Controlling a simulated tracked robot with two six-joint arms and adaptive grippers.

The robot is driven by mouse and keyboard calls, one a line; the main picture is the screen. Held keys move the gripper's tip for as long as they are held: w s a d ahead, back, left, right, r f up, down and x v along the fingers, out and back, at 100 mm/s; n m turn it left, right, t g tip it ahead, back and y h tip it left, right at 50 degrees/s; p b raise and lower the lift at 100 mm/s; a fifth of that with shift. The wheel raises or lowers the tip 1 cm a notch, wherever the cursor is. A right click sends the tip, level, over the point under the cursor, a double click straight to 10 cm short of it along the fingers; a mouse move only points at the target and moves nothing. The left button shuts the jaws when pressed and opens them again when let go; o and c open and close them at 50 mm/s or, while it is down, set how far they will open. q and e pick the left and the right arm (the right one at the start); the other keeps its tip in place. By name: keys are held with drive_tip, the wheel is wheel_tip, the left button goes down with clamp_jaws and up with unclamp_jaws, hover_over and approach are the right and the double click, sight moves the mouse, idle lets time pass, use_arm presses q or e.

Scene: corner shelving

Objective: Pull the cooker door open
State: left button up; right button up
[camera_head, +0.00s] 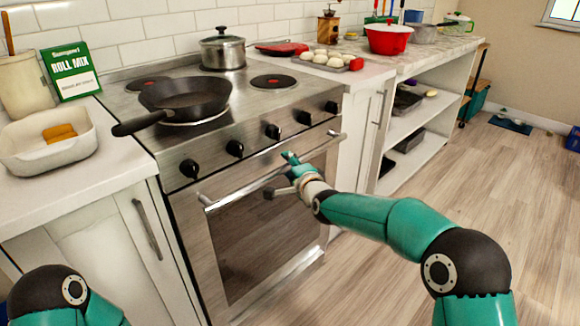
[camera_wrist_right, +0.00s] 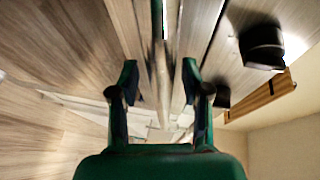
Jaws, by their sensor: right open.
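The cooker door (camera_head: 222,250) is a steel front with a dark window, and it looks shut. Its long bar handle (camera_head: 238,192) runs across the top of the door. My right gripper (camera_head: 288,170) is at the handle, right of its middle. In the right wrist view the two fingers of my right gripper (camera_wrist_right: 160,76) stand apart, with the handle bar (camera_wrist_right: 161,55) running between them. I cannot tell whether either finger touches the bar. Part of the door is hidden behind my right arm. My left arm shows at the lower left, but its gripper is out of view.
A black frying pan (camera_head: 187,98) and a steel pot (camera_head: 222,50) stand on the hob. Black knobs (camera_head: 234,148) line the panel above the handle. White cabinets flank the cooker.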

clamp_jaws()
drive_tip(key=shift+f, duration=0.1)
